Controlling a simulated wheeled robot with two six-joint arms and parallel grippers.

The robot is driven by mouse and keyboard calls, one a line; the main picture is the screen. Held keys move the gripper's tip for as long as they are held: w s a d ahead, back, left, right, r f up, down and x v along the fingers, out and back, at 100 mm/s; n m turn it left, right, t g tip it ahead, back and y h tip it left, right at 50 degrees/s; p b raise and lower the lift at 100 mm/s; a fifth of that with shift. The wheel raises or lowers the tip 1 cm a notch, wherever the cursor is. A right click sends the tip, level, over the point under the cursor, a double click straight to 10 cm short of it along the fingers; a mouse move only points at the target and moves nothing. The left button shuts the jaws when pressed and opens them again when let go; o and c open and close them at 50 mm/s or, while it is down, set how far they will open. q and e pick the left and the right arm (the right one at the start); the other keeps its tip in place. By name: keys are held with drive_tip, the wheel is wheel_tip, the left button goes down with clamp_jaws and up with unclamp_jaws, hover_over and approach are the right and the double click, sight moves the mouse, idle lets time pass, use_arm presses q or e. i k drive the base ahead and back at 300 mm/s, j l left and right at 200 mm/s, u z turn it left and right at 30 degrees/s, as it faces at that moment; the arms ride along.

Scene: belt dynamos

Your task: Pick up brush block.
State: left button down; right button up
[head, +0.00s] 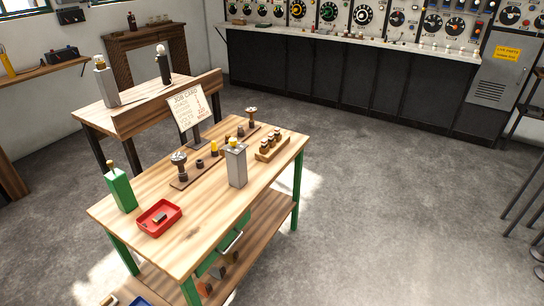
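The thing that looks most like the brush block (160,217) is a small dark block with a pale part. It lies in a shallow red tray (172,206) at the near left corner of the wooden workbench (215,223). It is small, so I cannot tell its exact shape. Neither of my grippers shows in the head view, and nothing touches the block.
On the bench stand a green bottle (120,189), a grey box-like canister (236,164), a wooden rack (273,147) with small bottles, dynamo-like assemblies and a job card (188,106). A second table (140,97) adjoins behind. Floor (380,200) to the right is clear.

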sight(266, 155)
drive_tip(key=i, duration=0.55)
drive_tip(key=i+l+u, duration=0.1)
drive_tip(key=u, duration=0.3)
drive_tip(key=i+l+u, duration=0.1)
drive_tip(key=u, duration=0.35)
drive_tip(key=l+u, duration=0.25)
drive_tip(key=u, duration=0.15)
drive_tip(key=i, duration=0.05)
